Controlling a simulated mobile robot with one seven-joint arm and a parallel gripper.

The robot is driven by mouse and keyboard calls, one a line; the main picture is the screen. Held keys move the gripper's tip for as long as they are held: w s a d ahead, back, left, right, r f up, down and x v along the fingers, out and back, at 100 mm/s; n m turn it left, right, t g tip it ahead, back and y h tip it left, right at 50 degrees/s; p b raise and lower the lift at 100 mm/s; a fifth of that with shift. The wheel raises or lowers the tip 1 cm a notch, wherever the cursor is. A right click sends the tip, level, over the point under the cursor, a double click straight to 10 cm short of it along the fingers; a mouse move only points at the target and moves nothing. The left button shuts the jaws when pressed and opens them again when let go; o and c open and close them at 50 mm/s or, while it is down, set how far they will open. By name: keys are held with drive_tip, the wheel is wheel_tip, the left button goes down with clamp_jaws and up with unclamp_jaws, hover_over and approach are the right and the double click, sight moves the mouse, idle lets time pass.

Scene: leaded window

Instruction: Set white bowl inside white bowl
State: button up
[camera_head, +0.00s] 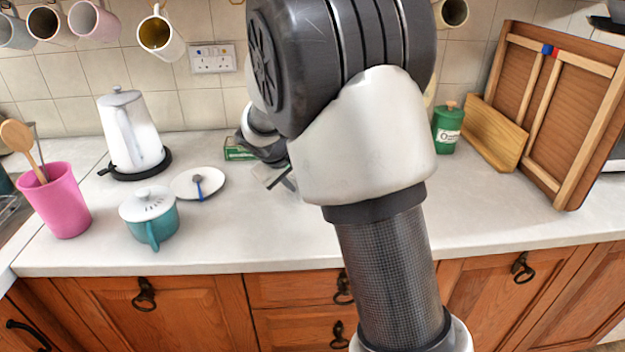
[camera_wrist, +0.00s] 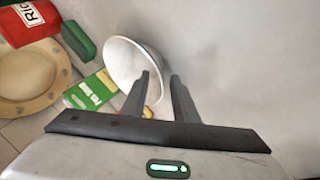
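A white bowl (camera_wrist: 128,62) shows in the wrist view, just beyond my gripper (camera_wrist: 160,76). My gripper's two dark fingers stand apart, with a gap between their tips. The bowl's near right edge lies by the fingertips and is partly covered by the left finger. I cannot tell whether the fingers touch it. Only one white bowl shows in the wrist view. In the head view my arm covers the middle of the counter, and no white bowl can be made out there. Part of my gripper (camera_head: 274,178) shows low over the counter beside my arm.
In the head view, a kettle (camera_head: 130,135), teal pot (camera_head: 150,219) and white saucer (camera_head: 214,178) stand left.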

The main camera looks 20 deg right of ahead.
drive_tip(key=shift+w+d+f, duration=0.1)
drive_tip(key=shift+w+f, duration=0.05)
drive_tip(key=shift+f, duration=0.1)
clamp_jaws()
drive_tip(key=shift+r, duration=0.15)
